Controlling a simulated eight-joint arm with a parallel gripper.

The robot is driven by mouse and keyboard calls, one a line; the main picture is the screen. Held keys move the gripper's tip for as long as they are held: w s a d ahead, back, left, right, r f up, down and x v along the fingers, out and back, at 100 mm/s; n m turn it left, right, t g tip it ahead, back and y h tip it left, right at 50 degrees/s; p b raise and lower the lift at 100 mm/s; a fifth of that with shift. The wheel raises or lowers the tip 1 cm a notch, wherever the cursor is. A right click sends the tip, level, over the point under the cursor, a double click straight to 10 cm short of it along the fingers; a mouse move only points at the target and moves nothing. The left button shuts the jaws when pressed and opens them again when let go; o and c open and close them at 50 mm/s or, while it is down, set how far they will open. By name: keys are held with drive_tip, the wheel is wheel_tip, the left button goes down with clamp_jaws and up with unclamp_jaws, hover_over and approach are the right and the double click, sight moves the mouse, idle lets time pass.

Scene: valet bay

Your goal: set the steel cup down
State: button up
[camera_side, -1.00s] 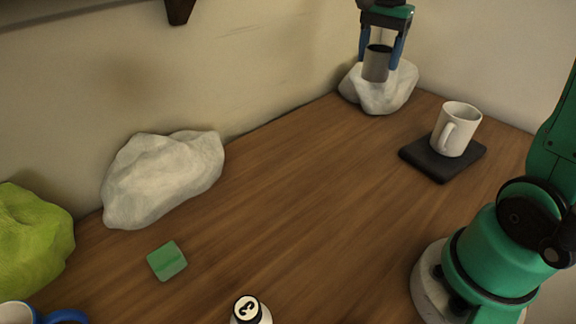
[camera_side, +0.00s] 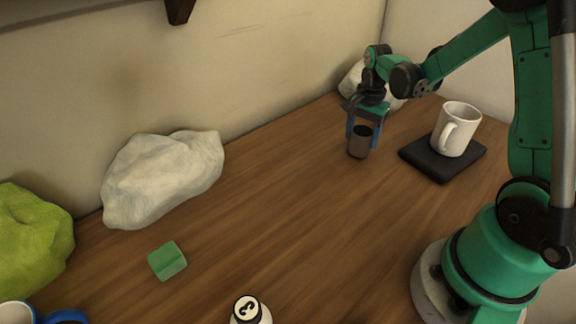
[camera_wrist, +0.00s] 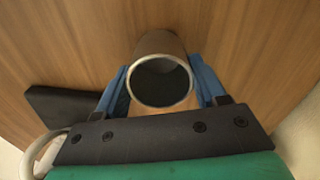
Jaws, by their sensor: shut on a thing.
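The steel cup (camera_side: 359,146) is a small dark grey metal cylinder, upright, near the back right of the wooden table. My gripper (camera_side: 362,132) has its blue fingers on both sides of the cup and is shut on it. In the wrist view the cup (camera_wrist: 161,82) shows its round open rim, with a blue finger at its left and right. I cannot tell whether the cup's base touches the table or is slightly above it.
A white mug (camera_side: 456,130) stands on a black pad (camera_side: 441,164) right of the cup. A crumpled white lump (camera_side: 163,180), a green block (camera_side: 167,261), a lime green lump (camera_side: 30,235), a blue-handled mug (camera_side: 62,317) and a numbered bottle (camera_side: 250,310) lie leftward. The table's middle is clear.

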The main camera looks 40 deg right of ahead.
sight(363, 130)
drive_tip(key=shift+f, duration=0.2)
drive_tip(key=shift+f, duration=0.1)
drive_tip(key=o, duration=1.3)
wheel_tip(363, 130, up, 12)
drive_tip(key=shift+s+a+f+n+t, duration=0.1)
drive_tip(key=shift+s+a+n+t, duration=0.85)
drive_tip(key=shift+a+n, duration=1.7)
drive_tip(key=shift+s+a+n+t, duration=0.5)
drive_tip(key=shift+a+n+t, duration=0.95)
drive_tip(key=shift+a+n, duration=1.25)
drive_tip(key=shift+s+a+f+n+t, duration=0.1)
drive_tip(key=shift+s+a+n+t, duration=0.85)
drive_tip(key=shift+a+n, duration=1.7)
